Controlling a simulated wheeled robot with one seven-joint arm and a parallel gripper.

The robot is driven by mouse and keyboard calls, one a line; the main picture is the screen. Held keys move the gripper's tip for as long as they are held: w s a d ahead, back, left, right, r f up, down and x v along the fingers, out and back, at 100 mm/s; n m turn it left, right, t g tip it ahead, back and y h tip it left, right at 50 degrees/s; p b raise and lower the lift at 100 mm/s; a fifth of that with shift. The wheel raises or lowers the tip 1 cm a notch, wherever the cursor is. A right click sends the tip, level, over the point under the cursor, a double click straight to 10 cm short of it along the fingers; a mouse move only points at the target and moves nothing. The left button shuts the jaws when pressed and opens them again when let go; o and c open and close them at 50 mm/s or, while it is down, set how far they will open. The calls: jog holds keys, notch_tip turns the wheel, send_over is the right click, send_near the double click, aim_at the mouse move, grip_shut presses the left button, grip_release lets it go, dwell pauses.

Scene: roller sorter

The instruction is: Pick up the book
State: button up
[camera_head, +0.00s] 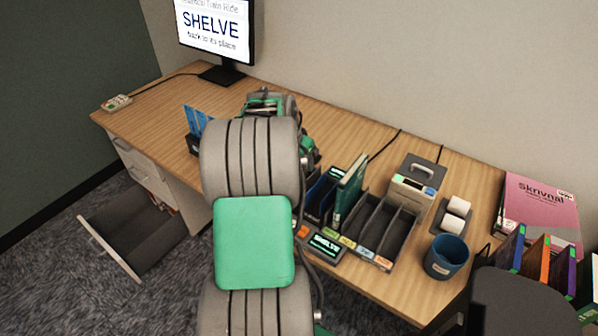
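A dark green book (350,188) stands upright, slightly tilted, in the left part of a dark slotted sorter on the desk. A pink book marked "Skrivnal" (540,208) leans near the wall at the right. Several thin books, among them a blue one (509,248), an orange one (535,257) and a purple one (562,268), stand in a row at the lower right. I cannot tell which book is meant. My arm rises through the middle, its far end above the desk left of the sorter. My gripper's fingers are hidden, and no held book shows.
A monitor (215,28) reading "SHELVE" stands at the back. A blue cup (447,257), white rolls (455,215) and a label device (412,188) crowd the right. A drawer (135,236) hangs open at left. The desk's left part has bare room.

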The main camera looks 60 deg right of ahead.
jog(key=shift+f, duration=0.25)
dwell(0.4)
grip_shut()
dwell(0.6)
